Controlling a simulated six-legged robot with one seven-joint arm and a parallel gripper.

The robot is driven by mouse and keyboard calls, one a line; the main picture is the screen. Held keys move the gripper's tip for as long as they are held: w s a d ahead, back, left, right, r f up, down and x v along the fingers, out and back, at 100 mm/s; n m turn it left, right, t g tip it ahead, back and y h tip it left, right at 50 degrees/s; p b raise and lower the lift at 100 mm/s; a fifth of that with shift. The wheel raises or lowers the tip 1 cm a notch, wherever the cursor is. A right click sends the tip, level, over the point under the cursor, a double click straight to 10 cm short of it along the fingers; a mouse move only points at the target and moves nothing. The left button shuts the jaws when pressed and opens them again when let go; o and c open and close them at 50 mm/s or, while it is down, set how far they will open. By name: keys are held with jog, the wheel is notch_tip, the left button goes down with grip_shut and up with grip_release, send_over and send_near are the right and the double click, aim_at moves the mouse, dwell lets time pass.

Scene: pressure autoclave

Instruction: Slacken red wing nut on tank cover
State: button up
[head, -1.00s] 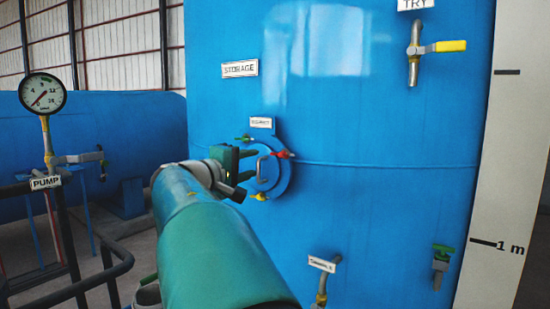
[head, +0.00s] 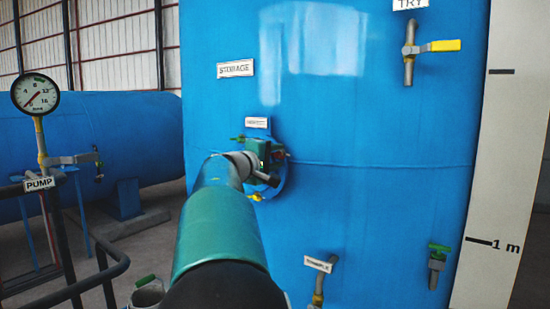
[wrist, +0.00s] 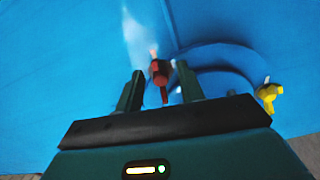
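The red wing nut (wrist: 160,73) shows in the wrist view between the two fingers of my gripper (wrist: 160,70). The fingers are open, with gaps between them and the nut. Whether the nut is fully at fingertip depth I cannot tell. The round blue cover (wrist: 213,56) curves behind the right finger. In the head view my gripper (head: 270,158) is in front of the cover (head: 273,191) and hides most of it, including nearly all of the red nut.
A yellow wing nut (wrist: 268,95) is to the right of my gripper in the wrist view. A green wing nut (head: 237,139) is at the cover's upper left. The blue tank (head: 390,200) has a yellow-handled valve (head: 440,46) above and a sample tap (head: 319,285) below.

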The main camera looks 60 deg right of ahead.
grip_shut()
jog(key=shift+f+m, duration=0.1)
jog(key=shift+m, duration=2.4)
grip_release()
jog(key=shift+w, duration=0.1)
jog(key=shift+a, duration=0.1)
